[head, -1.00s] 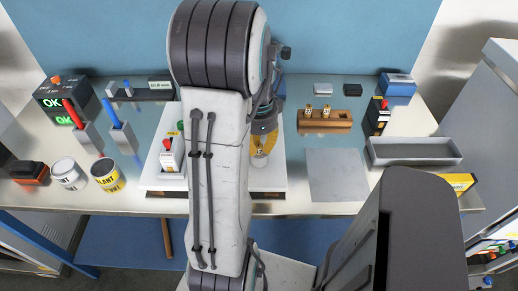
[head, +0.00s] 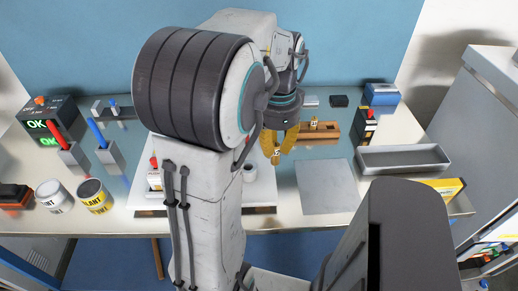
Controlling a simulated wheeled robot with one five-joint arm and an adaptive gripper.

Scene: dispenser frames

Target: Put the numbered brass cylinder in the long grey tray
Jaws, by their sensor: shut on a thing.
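My gripper (head: 277,152), with yellow fingers, is shut on a small brass cylinder (head: 276,157) with a pale marked patch. The number on it is too small to read. The gripper holds it above the right part of the white board, left of the wooden rack. The long grey tray (head: 405,169) lies at the right of the bench, well to the right of the gripper, and looks empty.
The wooden rack (head: 322,139) holds another brass cylinder (head: 313,124); its left end is hidden by the gripper. A flat grey plate (head: 326,188) lies between the white board (head: 263,190) and the tray. A black box (head: 366,126) stands behind the tray's left end.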

